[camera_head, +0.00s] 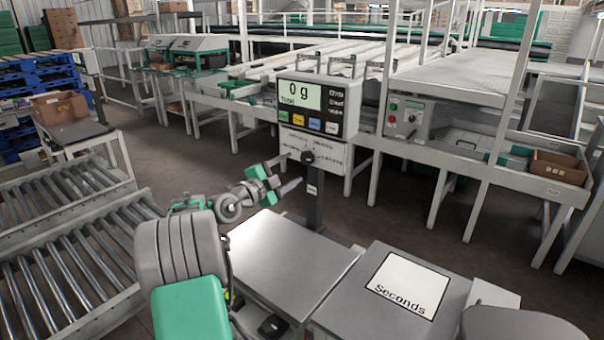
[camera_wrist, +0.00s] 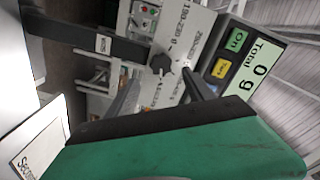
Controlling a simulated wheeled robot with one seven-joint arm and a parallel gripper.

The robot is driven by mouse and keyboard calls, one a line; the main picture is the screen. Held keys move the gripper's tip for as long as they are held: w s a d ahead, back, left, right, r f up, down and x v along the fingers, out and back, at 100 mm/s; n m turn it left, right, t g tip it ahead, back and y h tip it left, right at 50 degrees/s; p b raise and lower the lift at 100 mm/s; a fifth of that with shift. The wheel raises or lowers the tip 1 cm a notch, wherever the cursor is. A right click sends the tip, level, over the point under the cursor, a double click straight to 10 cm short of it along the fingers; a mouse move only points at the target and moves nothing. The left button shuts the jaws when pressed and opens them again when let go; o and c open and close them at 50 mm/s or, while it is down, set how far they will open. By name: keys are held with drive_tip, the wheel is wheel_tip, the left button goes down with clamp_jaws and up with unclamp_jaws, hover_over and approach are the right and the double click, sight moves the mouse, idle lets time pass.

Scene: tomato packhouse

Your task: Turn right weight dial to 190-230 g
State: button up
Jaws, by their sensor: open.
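The weight dial (camera_head: 308,157) is a small dark knob on the white panel (camera_head: 338,160) under the scale display (camera_head: 314,98), which reads 0 g Total. In the wrist view the dial (camera_wrist: 160,64) shows between the fingertips, with printed labels around it, one reading 190-230 g. Its pointer setting is too small to tell. My gripper (camera_head: 289,171) is open and empty, with its two dark fingers pointing at the dial from the left in the head view. In the wrist view the fingers (camera_wrist: 162,92) lie either side of the dial; contact cannot be told.
A bare metal scale plate (camera_head: 285,260) lies below the post. A grey surface with a Seconds label (camera_head: 408,285) is to its right. Roller conveyors (camera_head: 70,240) stand at left. Coloured buttons (camera_head: 314,122) sit just above the dial panel. A dark post (camera_head: 316,205) carries the display.

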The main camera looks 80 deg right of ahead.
sight(305, 160)
drive_tip(key=x, duration=0.6)
drive_tip(key=shift+d+r+p, duration=0.1)
drive_tip(key=shift+d+p, duration=0.3)
clamp_jaws()
